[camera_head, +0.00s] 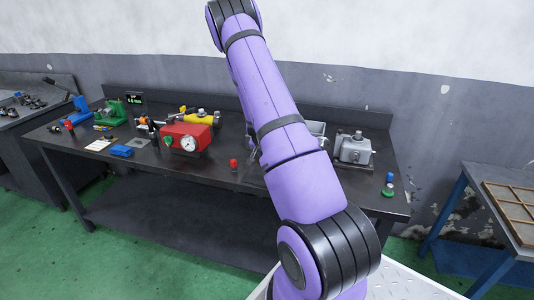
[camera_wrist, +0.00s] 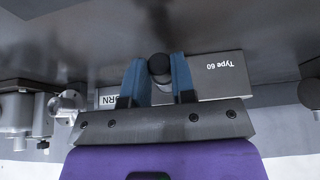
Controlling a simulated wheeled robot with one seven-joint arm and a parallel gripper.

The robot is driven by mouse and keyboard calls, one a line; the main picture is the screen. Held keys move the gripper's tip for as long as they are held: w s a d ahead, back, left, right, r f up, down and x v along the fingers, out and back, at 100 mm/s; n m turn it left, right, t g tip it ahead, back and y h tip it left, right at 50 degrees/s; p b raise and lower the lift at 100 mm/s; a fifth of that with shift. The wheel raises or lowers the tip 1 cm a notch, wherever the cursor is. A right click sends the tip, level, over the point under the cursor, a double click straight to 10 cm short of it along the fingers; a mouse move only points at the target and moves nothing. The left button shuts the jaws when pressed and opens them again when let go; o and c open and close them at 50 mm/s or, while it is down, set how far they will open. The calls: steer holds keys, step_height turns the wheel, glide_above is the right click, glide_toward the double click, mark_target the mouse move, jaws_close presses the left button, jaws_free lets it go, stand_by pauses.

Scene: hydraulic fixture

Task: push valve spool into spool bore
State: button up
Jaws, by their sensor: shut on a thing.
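My gripper (camera_wrist: 160,78) shows in the wrist view with its two blue fingers shut on a dark round-ended piece, which I take to be the valve spool (camera_wrist: 159,64). Only the spool's near end shows between the fingertips. A grey block marked "Type 60" (camera_wrist: 221,76) lies just beyond the fingers, mostly to the right. I cannot tell whether the spool touches it. The spool bore cannot be made out in either view. In the head view my purple arm hides the gripper and the spool.
The dark workbench (camera_head: 215,165) carries a red box with a gauge (camera_head: 187,137), a small red part (camera_head: 233,164), a grey housing (camera_head: 355,149) and a green-and-blue part (camera_head: 388,186). A grey fitting (camera_wrist: 62,104) stands left in the wrist view. The bench's front middle is fairly clear.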

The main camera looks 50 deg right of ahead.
steer(key=o, duration=1)
steer(key=v, duration=1)
steer(key=shift+r, duration=0.35)
steer(key=shift+a, duration=0.15)
